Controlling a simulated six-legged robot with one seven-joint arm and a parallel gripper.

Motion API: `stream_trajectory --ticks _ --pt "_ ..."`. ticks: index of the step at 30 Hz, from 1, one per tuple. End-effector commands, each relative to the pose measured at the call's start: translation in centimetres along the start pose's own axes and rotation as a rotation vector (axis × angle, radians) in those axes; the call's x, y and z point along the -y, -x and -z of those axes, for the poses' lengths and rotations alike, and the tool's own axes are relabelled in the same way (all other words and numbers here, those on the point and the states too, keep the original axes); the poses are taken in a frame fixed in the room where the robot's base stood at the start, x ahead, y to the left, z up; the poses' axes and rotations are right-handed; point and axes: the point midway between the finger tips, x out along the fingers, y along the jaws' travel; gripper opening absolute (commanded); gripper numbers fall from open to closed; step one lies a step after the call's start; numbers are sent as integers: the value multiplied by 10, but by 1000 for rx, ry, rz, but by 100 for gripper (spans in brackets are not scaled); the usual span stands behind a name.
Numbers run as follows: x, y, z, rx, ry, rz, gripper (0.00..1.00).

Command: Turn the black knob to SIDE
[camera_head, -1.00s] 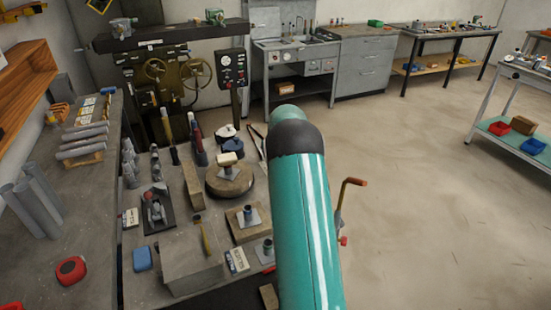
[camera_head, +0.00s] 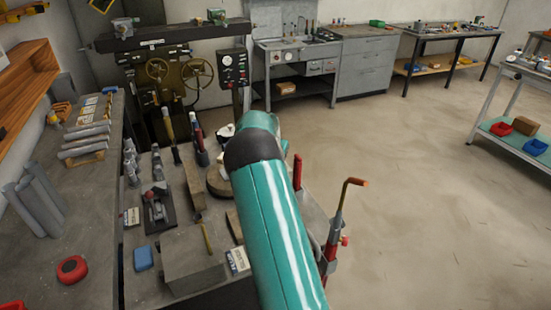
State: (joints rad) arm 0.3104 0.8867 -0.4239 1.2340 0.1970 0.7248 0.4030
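A control panel (camera_head: 234,68) with round dials and several small buttons stands on a post beside the green milling machine at the back. It may carry the black knob, but no knob or SIDE label can be made out at this size. My teal arm rises from the bottom centre and its far end is in front of the bench, below and a little right of the panel. My gripper is not visible; the arm hides whatever is beyond its far end.
A workbench (camera_head: 185,236) with a wooden bar (camera_head: 193,183), a hammer (camera_head: 204,235) and several metal parts fills the left and centre. A red stand with a crank handle (camera_head: 344,205) is right of my arm. The floor (camera_head: 430,200) at right is clear.

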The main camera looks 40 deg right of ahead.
Motion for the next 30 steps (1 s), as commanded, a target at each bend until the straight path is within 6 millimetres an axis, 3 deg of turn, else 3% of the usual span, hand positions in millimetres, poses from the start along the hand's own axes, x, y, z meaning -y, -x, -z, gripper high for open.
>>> stream_trajectory --ticks 13,14,17,26,30 --pt "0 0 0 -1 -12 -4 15" --pt "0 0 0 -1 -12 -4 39" --pt "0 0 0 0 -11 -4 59" --pt "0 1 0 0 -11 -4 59" --pt "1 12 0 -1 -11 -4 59"
